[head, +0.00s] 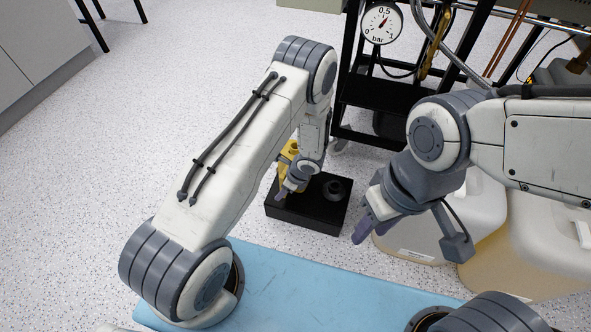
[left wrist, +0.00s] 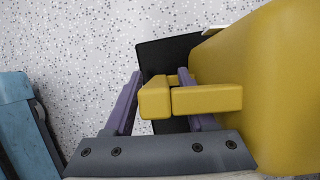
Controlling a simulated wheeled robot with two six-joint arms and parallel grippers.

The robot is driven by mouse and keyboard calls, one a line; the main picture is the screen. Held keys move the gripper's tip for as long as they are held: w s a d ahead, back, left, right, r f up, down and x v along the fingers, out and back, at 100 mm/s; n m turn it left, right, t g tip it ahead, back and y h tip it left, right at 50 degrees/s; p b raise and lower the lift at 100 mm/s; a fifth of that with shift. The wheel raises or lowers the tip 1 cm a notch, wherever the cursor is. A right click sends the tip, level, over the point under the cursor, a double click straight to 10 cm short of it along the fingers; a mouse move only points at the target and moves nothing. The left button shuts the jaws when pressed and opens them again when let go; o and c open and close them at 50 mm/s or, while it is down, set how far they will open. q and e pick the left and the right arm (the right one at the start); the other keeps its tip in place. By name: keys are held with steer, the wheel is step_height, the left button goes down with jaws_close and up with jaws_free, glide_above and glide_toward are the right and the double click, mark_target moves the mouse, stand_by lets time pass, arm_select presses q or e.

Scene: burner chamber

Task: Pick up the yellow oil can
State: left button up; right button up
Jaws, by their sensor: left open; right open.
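The yellow oil can (head: 288,153) stands on a black box on the floor, mostly hidden behind my left arm in the head view. In the left wrist view, the can's large yellow body (left wrist: 265,85) fills the right side, and its blocky handle (left wrist: 205,98) reaches between the purple fingers. My left gripper (head: 285,190) is open around the handle, with one finger on each side; it also shows in the left wrist view (left wrist: 160,76). A gap shows between the left finger and the handle. My right gripper (head: 366,222) is open and empty, hanging to the right of the box.
The black box (head: 310,218) has a dark round fitting (head: 335,188) on its top. A black frame with a pressure gauge (head: 382,23) stands behind. Pale plastic canisters (head: 480,215) stand at the right. Speckled floor (head: 100,170) is free at the left.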

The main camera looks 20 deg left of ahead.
arm_select(q)
jaws_close()
steer(key=shift+r, duration=0.1)
stand_by(1.2)
